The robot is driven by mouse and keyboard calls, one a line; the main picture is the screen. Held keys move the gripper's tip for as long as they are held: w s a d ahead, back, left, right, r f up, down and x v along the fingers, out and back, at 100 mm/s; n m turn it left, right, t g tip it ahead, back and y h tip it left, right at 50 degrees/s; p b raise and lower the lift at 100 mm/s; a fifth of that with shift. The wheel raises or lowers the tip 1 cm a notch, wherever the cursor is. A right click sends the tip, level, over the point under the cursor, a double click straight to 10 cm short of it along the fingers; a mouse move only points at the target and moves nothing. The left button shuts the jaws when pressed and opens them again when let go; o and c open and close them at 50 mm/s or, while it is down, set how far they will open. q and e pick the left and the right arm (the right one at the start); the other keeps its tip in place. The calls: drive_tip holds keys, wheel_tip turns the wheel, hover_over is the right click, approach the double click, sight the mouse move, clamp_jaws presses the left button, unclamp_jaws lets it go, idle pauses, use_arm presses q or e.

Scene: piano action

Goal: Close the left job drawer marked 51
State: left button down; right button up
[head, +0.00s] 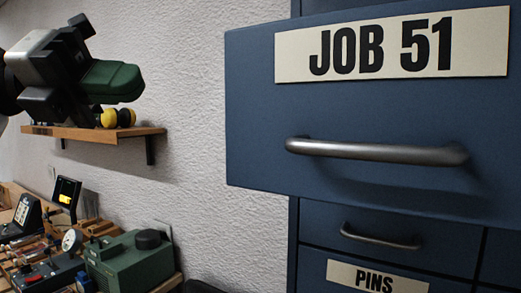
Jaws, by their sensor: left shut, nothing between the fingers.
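The blue drawer labelled JOB 51 (255,110) stands pulled out from its blue cabinet (293,240), filling the upper right of the head view. Its grey bar handle (375,151) runs across the front below the white label. The drawer's inside is hidden. My left gripper (125,82), with green fingers, is at the upper left. It is shut and empty, well to the left of the drawer and apart from it in the picture. My right gripper is not in view.
A wooden wall shelf (90,132) with yellow items (118,117) shows below my left gripper. A bench at the lower left holds a green machine (130,262), a gauge and small devices. A shut drawer labelled PINS (375,278) is below. Bare textured wall (190,90) lies between gripper and drawer.

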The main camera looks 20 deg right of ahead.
sight(256, 131)
use_arm(q)
drive_tip(key=s+r+m+t+y+b, duration=0.15)
drive_tip(key=s+t+y, duration=0.6)
drive_tip(key=s, duration=1.05)
drive_tip(key=shift+m+t+h, duration=0.25)
drive_tip(key=shift+m, duration=0.2)
drive_tip(key=w+d+f+p, duration=0.1)
drive_tip(key=d+f, duration=0.1)
drive_tip(key=d, duration=0.1)
drive_tip(key=w+d+f+p, duration=0.1)
drive_tip(key=d, duration=0.2)
drive_tip(key=d+f+p, duration=0.1)
drive_tip(key=d+f, duration=0.1)
drive_tip(key=d, duration=0.2)
drive_tip(key=shift+w+f+p, duration=0.3)
drive_tip(key=shift+w+f, duration=0.05)
drive_tip(key=shift+w, duration=0.05)
drive_tip(key=shift+w+a, duration=0.1)
drive_tip(key=shift+w, duration=0.1)
